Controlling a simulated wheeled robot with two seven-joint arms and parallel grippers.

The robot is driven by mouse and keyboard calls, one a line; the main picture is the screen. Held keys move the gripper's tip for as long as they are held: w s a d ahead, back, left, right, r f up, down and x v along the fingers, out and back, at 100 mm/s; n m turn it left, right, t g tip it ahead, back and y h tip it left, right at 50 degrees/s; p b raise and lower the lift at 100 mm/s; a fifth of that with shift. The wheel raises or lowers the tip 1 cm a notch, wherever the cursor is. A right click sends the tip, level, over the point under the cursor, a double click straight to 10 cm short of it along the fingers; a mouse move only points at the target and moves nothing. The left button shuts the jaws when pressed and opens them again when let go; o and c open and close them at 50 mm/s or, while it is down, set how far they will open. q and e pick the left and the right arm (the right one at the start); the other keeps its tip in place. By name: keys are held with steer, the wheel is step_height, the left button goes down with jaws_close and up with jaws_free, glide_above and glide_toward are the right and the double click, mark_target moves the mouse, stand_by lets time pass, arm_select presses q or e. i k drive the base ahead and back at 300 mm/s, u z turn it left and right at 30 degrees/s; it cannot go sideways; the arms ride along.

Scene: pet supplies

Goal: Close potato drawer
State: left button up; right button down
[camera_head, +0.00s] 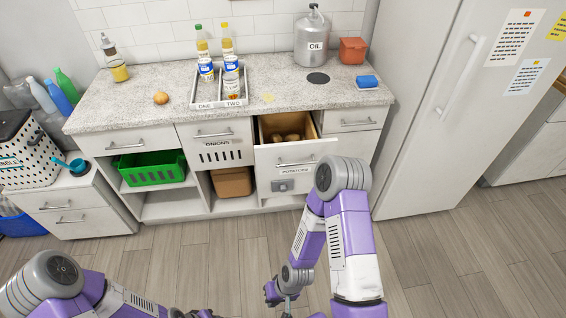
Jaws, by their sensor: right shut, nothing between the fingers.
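The potato drawer (292,157) is pulled out of the counter unit at the middle right. It has a white front with a metal handle and a label reading "POTATOES". Several brown potatoes (290,136) lie inside it. My right gripper (284,303) is low in the picture, in front of the drawer and apart from it, over the floor. Its fingers are shut and hold nothing. My left arm (70,285) comes in at the bottom left; its gripper is cut off by the lower edge.
The onions drawer (216,142) beside it is shut. A green crate (152,168) and a brown box (232,181) sit on open shelves. A white fridge (430,110) stands right. The floor before the drawer is clear.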

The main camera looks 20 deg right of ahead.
mark_target(289, 147)
steer(key=i, duration=1.1)
steer(key=z, duration=0.7)
